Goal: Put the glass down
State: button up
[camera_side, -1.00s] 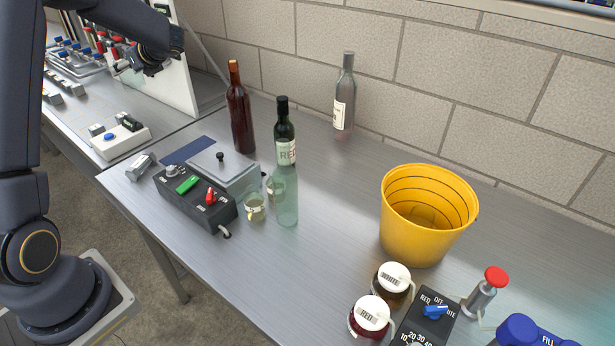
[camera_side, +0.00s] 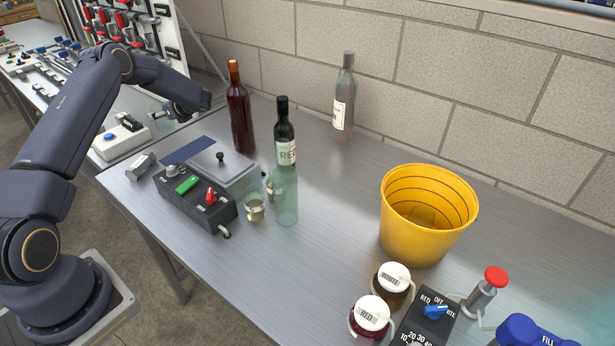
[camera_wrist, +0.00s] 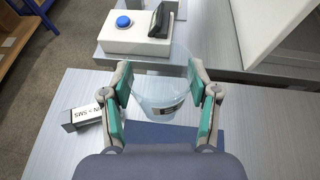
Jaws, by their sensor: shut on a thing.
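My gripper (camera_wrist: 160,97) is shut on a clear glass (camera_wrist: 160,105) with a small dark-and-white label, seen between the teal finger pads in the wrist view. In the side view my gripper (camera_side: 168,112) is at the left, above the far left end of the metal table. The glass is held clear of the surface as far as I can tell. A dark blue mat (camera_side: 185,151) lies on the table close by, and it also shows below the glass in the wrist view (camera_wrist: 190,135).
A grey-lidded box (camera_side: 222,170), a black switch box (camera_side: 190,200), small glasses (camera_side: 255,208), a red bottle (camera_side: 239,115) and a green bottle (camera_side: 285,130) stand near. A blue-button box (camera_wrist: 135,36) is beyond the glass. A yellow bucket (camera_side: 420,235) stands right.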

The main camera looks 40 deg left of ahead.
jog(key=shift+w+a+f, duration=0.45)
jog(key=shift+w+f, duration=0.1)
jog(key=shift+f, duration=0.85)
jog(key=shift+w+a+f, duration=0.4)
jog(key=shift+w+f, duration=0.2)
jog(key=shift+f, duration=0.8)
jog(key=shift+w+a+f, duration=0.45)
jog(key=shift+w+f, duration=0.1)
jog(key=shift+f, duration=0.85)
jog(key=shift+f, duration=0.15)
jog(key=o, duration=1.3)
jog(key=shift+d+r, duration=0.2)
jog(key=shift+r, duration=0.05)
jog(key=v, duration=1.1)
jog(key=shift+d, duration=0.25)
jog(key=shift+w+r, duration=0.1)
